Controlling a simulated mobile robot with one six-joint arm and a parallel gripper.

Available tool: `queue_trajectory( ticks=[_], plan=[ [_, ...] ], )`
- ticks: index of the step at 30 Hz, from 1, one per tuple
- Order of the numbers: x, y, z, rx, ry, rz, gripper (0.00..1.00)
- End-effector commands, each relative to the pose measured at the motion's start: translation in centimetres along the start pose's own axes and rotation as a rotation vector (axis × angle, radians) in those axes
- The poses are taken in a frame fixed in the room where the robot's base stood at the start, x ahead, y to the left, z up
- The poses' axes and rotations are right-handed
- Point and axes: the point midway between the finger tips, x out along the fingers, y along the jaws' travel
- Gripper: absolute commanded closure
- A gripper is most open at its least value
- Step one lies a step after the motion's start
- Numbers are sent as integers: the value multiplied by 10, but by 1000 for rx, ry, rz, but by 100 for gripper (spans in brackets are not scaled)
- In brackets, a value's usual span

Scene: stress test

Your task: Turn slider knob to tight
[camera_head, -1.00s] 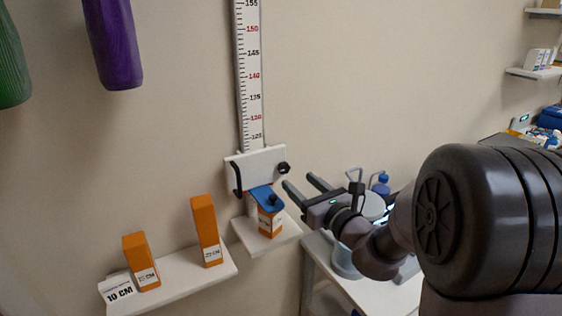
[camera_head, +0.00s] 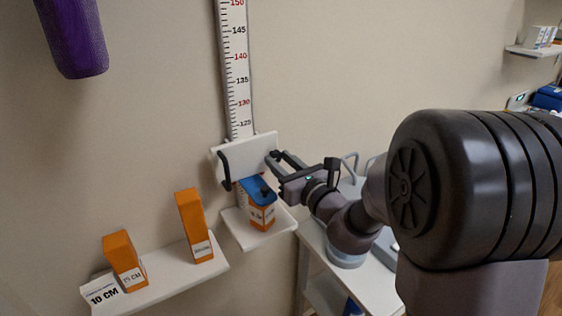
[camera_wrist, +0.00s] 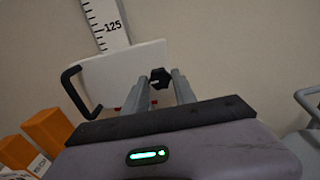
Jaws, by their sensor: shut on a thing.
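The slider is a white plate (camera_head: 248,152) on the wall ruler (camera_head: 236,75), with a black handle on its left. In the wrist view the slider plate (camera_wrist: 112,78) has its black knob (camera_wrist: 160,77) on the right side. My gripper (camera_wrist: 160,85) is shut on the knob, one grey finger on each side of it. In the head view my gripper (camera_head: 276,158) reaches the plate's right end from the right, and its fingers partly hide the knob. The knob's tight or loose setting cannot be read.
An orange box with a blue top (camera_head: 260,208) stands on a small shelf (camera_head: 262,236) just below the slider. Two orange blocks, one tall (camera_head: 194,225) and one shorter (camera_head: 124,260), stand on a white shelf at lower left. A white table (camera_head: 322,248) is at right.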

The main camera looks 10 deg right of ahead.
Motion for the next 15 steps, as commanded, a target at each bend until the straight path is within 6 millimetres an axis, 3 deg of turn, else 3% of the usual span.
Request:
queue_trajectory(
  ticks=[8, 15],
  plan=[
    [0, 0, 2, 47, 1, 1, 100],
    [0, 0, 4, 204, 4, 1, 100]
  ],
)
